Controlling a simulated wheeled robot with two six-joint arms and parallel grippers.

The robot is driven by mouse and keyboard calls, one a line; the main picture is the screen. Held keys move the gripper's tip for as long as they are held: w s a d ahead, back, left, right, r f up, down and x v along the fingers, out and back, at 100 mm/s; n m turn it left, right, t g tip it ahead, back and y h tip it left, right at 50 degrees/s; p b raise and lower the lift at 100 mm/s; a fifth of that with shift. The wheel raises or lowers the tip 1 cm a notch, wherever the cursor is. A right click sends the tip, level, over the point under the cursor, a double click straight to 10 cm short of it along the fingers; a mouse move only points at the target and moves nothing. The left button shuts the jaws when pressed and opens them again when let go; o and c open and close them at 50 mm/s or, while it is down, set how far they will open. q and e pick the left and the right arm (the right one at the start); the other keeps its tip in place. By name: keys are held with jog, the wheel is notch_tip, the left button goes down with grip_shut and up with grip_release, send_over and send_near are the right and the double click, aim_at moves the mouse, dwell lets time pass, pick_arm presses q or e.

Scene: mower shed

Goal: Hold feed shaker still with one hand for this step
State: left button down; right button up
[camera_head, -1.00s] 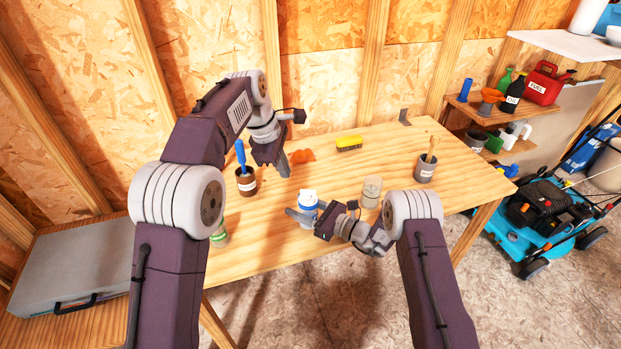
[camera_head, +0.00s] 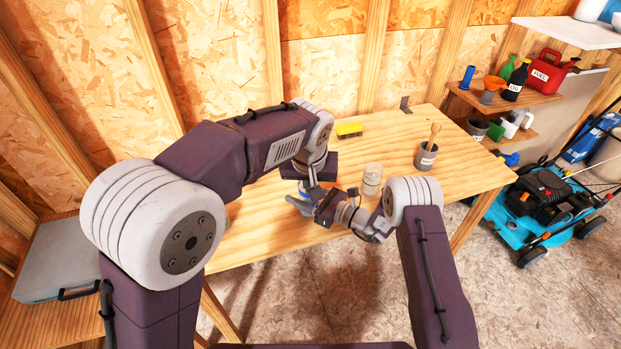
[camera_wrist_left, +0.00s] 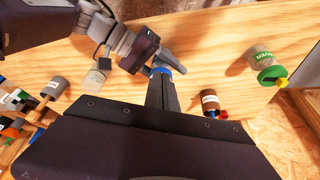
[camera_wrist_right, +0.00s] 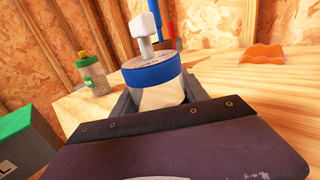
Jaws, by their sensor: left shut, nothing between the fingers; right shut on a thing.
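The feed shaker, a pale container with a blue lid and a white piece on top (camera_wrist_right: 153,70), is between the fingers of my right gripper (camera_wrist_right: 160,98). It looks upright, at the front part of the workbench; I cannot tell whether its base touches the wood. In the head view the shaker (camera_head: 304,190) is mostly hidden behind my arms, and my right gripper (camera_head: 300,203) is around it. My left gripper (camera_wrist_left: 160,92) is shut and empty, pointing down close to the blue lid (camera_wrist_left: 164,70). Contact between them cannot be told.
A clear jar (camera_head: 372,180) stands right of the shaker. A green-lidded jar (camera_wrist_left: 265,62) stands on the other side. The bench's right part (camera_head: 465,175) is clear.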

pick_arm(q)
jog(key=w+f, duration=0.5)
jog(key=w, duration=0.1)
jog(key=shift+d, duration=0.2)
